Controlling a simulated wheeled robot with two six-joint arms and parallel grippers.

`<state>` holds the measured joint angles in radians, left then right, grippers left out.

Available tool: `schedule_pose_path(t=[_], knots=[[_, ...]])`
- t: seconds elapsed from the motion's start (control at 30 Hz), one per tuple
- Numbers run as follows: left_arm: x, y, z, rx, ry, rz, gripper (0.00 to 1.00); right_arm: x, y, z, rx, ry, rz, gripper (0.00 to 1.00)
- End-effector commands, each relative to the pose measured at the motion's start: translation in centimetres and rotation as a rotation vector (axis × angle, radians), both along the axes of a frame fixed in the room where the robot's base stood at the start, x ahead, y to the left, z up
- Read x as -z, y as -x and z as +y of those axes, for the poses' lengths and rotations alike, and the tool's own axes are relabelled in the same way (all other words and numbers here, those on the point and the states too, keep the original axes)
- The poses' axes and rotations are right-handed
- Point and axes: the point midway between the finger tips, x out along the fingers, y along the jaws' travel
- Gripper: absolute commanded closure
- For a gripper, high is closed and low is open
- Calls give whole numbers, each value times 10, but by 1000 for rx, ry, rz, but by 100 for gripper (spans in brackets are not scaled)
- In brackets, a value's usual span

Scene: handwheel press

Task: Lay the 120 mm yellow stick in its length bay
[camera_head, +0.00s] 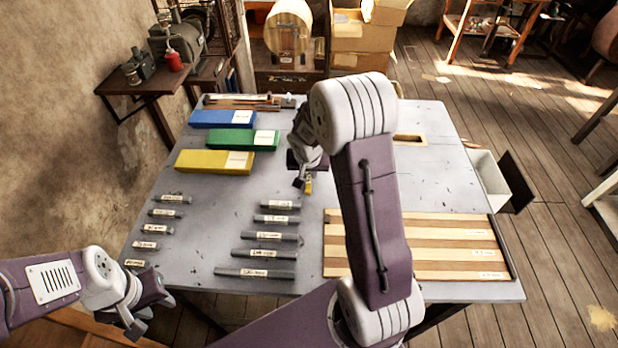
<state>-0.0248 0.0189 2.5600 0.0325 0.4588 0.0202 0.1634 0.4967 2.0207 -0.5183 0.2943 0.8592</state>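A small yellow piece, apparently the end of the yellow stick (308,187), shows at the fingertips of my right gripper (303,183). The gripper looks shut on it, above the middle of the table; the rest of the stick is hidden and its length cannot be read. Grey labelled length bays lie in two columns, a shorter set (158,229) at left and a longer set (271,236) in the middle. Their labels are too small to read surely. I see no stick in them. My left gripper (150,310) is open and empty off the table's front left edge.
Blue (209,118), green (213,138) and yellow (198,161) labelled boxes lie at back left. A striped wooden board (450,251) lies at front right. A white bin (492,183) stands beyond the right edge. My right arm hides the table's centre right.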

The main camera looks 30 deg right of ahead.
Motion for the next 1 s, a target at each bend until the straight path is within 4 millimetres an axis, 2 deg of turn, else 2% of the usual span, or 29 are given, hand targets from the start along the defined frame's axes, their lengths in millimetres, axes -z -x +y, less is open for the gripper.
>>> schedule_pose_path(t=[0.37, 0.47, 0.6, 1.0], knots=[[-2, 0, 0, 0, 0, 0, 64, -6, 0, 0, -1, 1, -2, 100], [-6, 0, 0, 0, 0, 0, 64, -18, -1, 0, 0, 2, -3, 100], [-12, 0, 0, 0, 0, 0, 64, -44, -1, 0, 1, 1, -5, 100], [-16, 0, 0, 0, 0, 0, 64, -96, 84, -31, 5, 1, -4, 100]])
